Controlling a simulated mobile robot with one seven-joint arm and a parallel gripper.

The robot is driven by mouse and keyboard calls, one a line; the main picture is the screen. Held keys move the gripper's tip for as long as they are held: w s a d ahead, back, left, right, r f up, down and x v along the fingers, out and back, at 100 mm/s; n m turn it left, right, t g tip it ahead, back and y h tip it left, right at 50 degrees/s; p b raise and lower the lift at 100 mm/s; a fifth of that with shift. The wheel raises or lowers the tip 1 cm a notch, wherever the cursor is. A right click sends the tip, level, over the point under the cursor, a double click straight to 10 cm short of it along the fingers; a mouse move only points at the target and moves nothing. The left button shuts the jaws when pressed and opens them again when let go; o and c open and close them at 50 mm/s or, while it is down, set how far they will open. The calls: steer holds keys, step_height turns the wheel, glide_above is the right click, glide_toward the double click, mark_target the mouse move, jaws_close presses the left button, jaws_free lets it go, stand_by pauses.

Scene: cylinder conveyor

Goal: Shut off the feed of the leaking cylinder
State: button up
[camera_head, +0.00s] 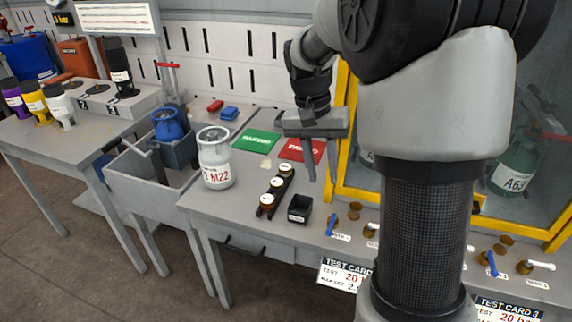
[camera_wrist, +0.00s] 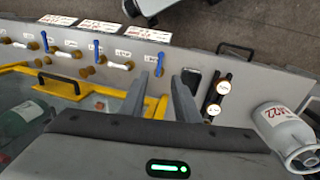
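A green cylinder marked A63 (camera_head: 515,165) stands behind the yellow-framed clear guard; it also shows in the wrist view (camera_wrist: 20,122). Another cylinder behind the guard is mostly hidden by my arm. No leak can be made out. On the bench front are brass valves with blue levers (camera_head: 331,225) (camera_head: 491,262) and white levers (camera_head: 373,231) (camera_head: 538,265). The wrist view shows three blue levers (camera_wrist: 44,41) (camera_wrist: 97,50) (camera_wrist: 160,64) and several white ones. My gripper (camera_head: 321,168) is open and empty above the bench, left of the guard, apart from the valves.
A white cylinder marked M22 (camera_head: 215,160) stands on the bench left of my gripper. A rack of round caps (camera_head: 275,190), a small black box (camera_head: 300,208), and green (camera_head: 258,141) and red (camera_head: 302,150) mats lie nearby. Test cards (camera_head: 345,274) hang on the front edge.

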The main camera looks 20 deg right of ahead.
steer(key=w, duration=0.1)
steer(key=b, duration=0.4)
glide_toward(330, 228)
steer(key=f, duration=0.5)
steer(key=d+f, duration=0.1)
steer(key=f, duration=0.1)
steer(key=shift+s+f, duration=0.15)
steer(key=shift+s, duration=0.2)
jaws_close()
